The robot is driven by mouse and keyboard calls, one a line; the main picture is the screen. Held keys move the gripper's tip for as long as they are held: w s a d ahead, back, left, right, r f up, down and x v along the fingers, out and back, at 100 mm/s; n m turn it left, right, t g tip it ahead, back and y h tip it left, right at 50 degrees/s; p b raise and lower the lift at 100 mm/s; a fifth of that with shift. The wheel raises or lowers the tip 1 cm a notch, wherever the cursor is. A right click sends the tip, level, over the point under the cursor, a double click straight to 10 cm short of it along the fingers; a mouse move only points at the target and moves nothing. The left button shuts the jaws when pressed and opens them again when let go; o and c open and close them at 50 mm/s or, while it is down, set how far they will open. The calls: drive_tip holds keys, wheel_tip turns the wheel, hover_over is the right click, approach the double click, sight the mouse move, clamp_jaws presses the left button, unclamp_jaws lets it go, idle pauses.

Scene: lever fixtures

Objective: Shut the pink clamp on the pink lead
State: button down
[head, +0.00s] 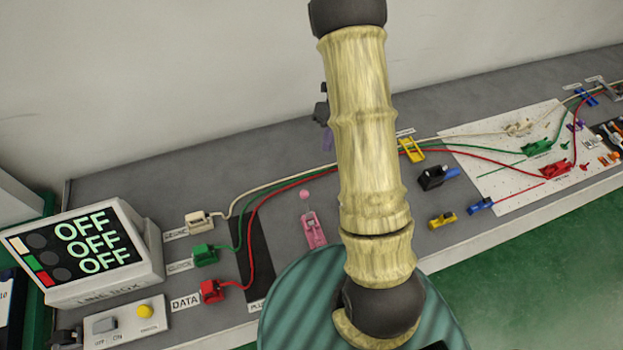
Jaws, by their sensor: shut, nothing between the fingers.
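The pink clamp (313,232) stands on the grey bench in the head view, just left of my arm. A small pink ball (304,195) shows just behind it; I cannot tell whether it is the knob of the clamp's lever. I cannot make out a pink lead, nor whether the clamp is open or shut. My arm rises through the middle of the view and hides part of the bench. My gripper cannot be made out; a small dark shape beside the arm is too unclear to name.
A line box (82,250) reading OFF on every line stands at the left. White, green and red leads run from plugs to a white board (500,140) at the right. A yellow clamp (411,150) and a black-and-blue part (436,177) stand right of my arm.

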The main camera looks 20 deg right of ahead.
sight(306, 204)
drive_tip(key=s+a+f+p, duration=0.3)
drive_tip(key=s+a+f, duration=0.2)
drive_tip(key=f, duration=0.3)
drive_tip(key=shift+a+f, duration=0.3)
drive_tip(key=shift+a, duration=0.5)
drive_tip(key=shift+w, duration=0.1)
